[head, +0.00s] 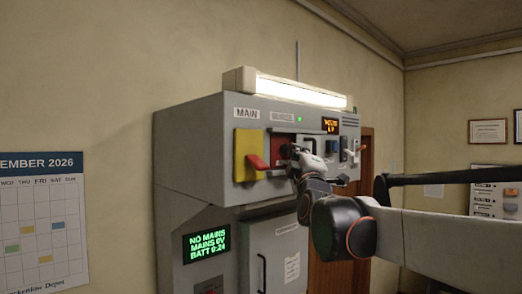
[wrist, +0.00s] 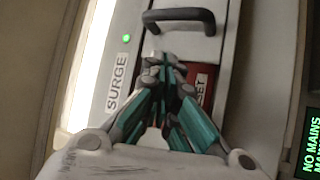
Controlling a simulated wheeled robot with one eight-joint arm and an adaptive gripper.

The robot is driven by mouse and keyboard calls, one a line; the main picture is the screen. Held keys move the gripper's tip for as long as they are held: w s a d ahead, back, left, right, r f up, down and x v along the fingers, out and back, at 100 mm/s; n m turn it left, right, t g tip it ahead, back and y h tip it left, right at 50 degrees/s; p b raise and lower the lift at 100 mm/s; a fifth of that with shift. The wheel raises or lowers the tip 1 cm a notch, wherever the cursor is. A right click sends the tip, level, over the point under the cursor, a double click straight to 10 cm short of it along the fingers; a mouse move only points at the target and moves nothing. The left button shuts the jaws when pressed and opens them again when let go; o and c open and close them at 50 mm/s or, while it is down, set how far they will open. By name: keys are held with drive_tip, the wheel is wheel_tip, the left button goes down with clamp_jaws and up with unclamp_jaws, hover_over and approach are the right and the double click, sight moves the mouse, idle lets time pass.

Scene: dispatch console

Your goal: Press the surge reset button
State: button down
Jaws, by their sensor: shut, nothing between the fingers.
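A red plate (head: 280,143) sits under the second label on the grey console, right of the yellow plate. In the wrist view the red plate (wrist: 204,77) shows beside my fingers, with part of a word ending in "SET". A white label reading SURGE (wrist: 117,82) is to its left. My gripper (wrist: 166,68) is shut and empty, its fingertips in front of the red plate. In the head view my gripper (head: 292,152) is at the plate's right side. The button itself is hidden behind the fingers; I cannot tell whether they touch it.
A black handle (wrist: 180,17) lies just beyond my fingertips. A green lamp (wrist: 126,39) is lit near the SURGE label. More switches (head: 344,149) stand right of my gripper. A green text screen (head: 206,243) is below.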

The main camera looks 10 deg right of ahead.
drive_tip(key=s+d, duration=0.1)
drive_tip(key=s, duration=0.1)
drive_tip(key=s+d, duration=0.2)
drive_tip(key=shift+s, duration=0.1)
idle(0.3)
drive_tip(key=shift+r+p, duration=0.1)
drive_tip(key=shift+p, duration=0.2)
idle(0.4)
wheel_tip(320, 180, up, 8)
drive_tip(key=p, duration=0.5)
